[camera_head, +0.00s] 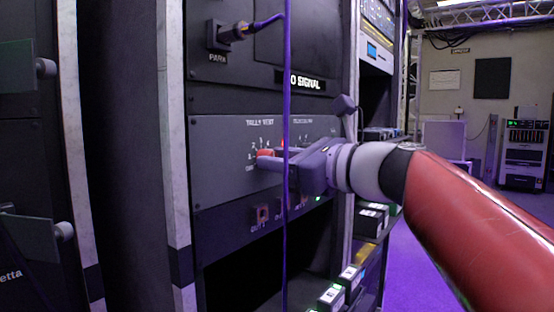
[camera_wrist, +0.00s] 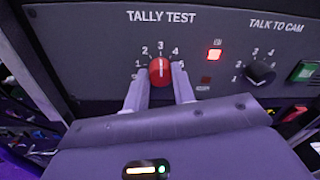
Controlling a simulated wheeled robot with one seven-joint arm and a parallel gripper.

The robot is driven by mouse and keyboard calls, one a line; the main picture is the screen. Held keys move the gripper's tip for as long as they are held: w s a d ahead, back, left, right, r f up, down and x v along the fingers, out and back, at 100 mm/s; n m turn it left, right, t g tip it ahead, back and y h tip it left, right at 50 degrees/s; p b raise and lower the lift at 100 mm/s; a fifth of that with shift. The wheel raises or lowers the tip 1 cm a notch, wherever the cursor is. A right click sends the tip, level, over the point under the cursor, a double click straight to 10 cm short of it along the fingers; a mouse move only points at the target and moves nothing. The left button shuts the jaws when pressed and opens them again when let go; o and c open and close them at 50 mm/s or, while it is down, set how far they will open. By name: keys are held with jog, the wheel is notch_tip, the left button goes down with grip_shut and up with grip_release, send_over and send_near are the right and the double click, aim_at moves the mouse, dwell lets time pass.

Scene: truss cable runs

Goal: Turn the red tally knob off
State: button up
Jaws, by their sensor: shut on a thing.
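The red tally knob (camera_wrist: 160,70) sits on the panel under the label TALLY TEST, and its white line points up at 3 in the wrist view. Numbers 1 to 5 are set around it. It also shows as a small red spot in the head view (camera_head: 265,153). My gripper (camera_wrist: 159,81) is shut on the knob, one finger on its left and one on its right. In the head view my gripper (camera_head: 264,159) reaches the panel from the right. The dial marking at the lower left is partly hidden by a finger in the wrist view.
A purple cable (camera_head: 286,110) hangs from the PARK socket (camera_head: 218,36) and passes in front of my gripper. To the knob's right are a lit red lamp (camera_wrist: 214,54), a black TALK TO CAM knob (camera_wrist: 260,73) and a green switch (camera_wrist: 303,71).

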jog(key=shift+f, duration=0.1)
jog(key=n+b, duration=0.7)
jog(key=n, duration=0.5)
jog(key=n+b, duration=0.7)
jog(key=n, duration=0.5)
jog(key=shift+w+f+n+g+y+b, duration=0.1)
jog(key=shift+f+n+g+y+b, duration=0.1)
jog(key=shift+n+g+y+b, duration=0.15)
dwell(0.3)
jog(key=o, duration=1)
jog(key=shift+r, duration=0.1)
jog(key=shift+d, duration=0.1)
